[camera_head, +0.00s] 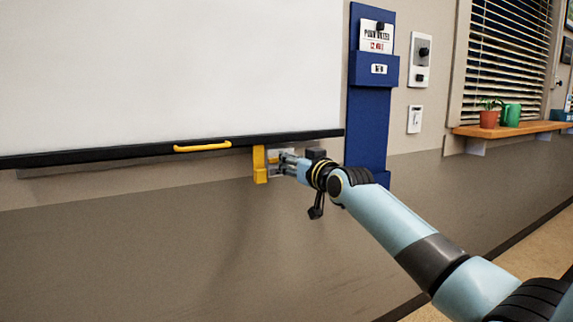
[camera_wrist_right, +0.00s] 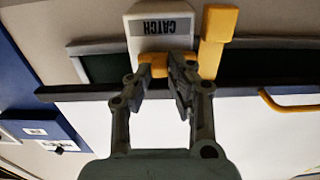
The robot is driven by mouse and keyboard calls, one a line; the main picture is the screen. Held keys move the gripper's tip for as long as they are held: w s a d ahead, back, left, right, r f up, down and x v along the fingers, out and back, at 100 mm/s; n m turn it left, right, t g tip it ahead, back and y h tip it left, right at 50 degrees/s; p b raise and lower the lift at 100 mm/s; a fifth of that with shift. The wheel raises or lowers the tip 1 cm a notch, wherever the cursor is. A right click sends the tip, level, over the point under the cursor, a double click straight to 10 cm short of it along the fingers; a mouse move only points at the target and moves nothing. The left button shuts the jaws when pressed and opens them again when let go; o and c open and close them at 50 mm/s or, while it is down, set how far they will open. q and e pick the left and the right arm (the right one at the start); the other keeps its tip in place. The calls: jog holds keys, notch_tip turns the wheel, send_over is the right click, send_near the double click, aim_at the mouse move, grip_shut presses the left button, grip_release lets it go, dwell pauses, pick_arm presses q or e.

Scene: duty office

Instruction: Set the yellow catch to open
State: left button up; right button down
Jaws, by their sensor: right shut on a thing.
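The yellow catch (camera_head: 259,165) is on the wall just under the whiteboard's black lower rail, beside a pale plate. In the right wrist view, which is upside down, the yellow catch (camera_wrist_right: 214,45) has a long upright bar and a short part reaching sideways between my fingers. The white plate (camera_wrist_right: 150,16) there has a grey label reading "CATCH". My right gripper (camera_head: 281,161) reaches in from the right and is shut on the catch's short part; its fingers (camera_wrist_right: 161,72) partly hide it. My left gripper is not in view.
The whiteboard (camera_head: 170,70) has a yellow handle (camera_head: 203,146) on its lower rail (camera_head: 100,154). A blue wall holder (camera_head: 368,115) stands close to the right of my gripper. Farther right are wall switches (camera_head: 415,119) and a wooden shelf (camera_head: 520,129). The wall below is clear.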

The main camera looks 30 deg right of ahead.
jog(key=c, duration=1.6)
grip_release()
jog(key=shift+d, duration=0.1)
jog(key=o, duration=0.4)
jog(key=shift+d, duration=0.2)
jog(key=shift+c, duration=0.2)
jog(key=shift+a, duration=0.1)
jog(key=shift+s, duration=0.1)
jog(key=s, duration=1.2)
